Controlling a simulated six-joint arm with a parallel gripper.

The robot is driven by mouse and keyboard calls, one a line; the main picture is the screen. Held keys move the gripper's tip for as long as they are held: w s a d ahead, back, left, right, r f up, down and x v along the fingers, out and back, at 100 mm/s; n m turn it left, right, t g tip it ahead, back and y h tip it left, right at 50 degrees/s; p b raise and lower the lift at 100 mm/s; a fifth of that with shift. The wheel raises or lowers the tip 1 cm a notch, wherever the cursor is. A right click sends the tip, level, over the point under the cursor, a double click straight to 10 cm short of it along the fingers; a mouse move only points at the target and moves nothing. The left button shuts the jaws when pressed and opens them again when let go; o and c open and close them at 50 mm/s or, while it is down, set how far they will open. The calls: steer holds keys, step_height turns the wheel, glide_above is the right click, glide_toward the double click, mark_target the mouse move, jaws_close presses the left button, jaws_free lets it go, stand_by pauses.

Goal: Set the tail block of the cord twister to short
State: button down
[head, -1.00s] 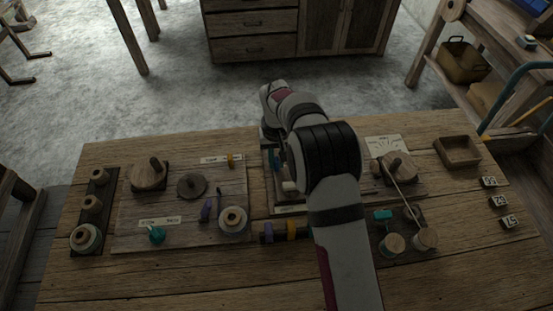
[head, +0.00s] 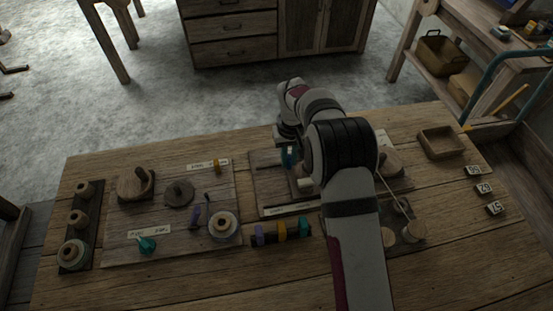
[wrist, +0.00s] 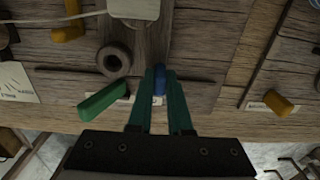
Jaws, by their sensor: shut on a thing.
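The cord twister board (head: 265,190) lies mid-table, partly behind my arm. My gripper (head: 288,158) points down over its far part. In the wrist view, my gripper's green fingers (wrist: 160,75) are shut on a small blue handle (wrist: 160,88). The handle stands at the end of a wooden strip, which appears to be the tail block (wrist: 152,45). A cream block (wrist: 135,8) sits at the strip's other end and also shows in the head view (head: 305,183). A pale cord meets it from the left in the wrist view. The setting marks cannot be read.
A green lever (wrist: 103,98) and a wooden ring (wrist: 113,60) stand close beside the fingers. A left board (head: 120,250) carries knobs and a yellow peg (head: 217,166). A rack of coloured pieces (head: 282,232) lies in front. An empty wooden tray (head: 440,143) sits at right.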

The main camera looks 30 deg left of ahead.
steer(key=shift+w+d, duration=0.2)
steer(key=shift+w, duration=0.1)
steer(key=c, duration=0.8)
jaws_free()
steer(key=shift+c, duration=0.2)
steer(key=shift+s+a, duration=0.1)
step_height(320, 180, up, 16)
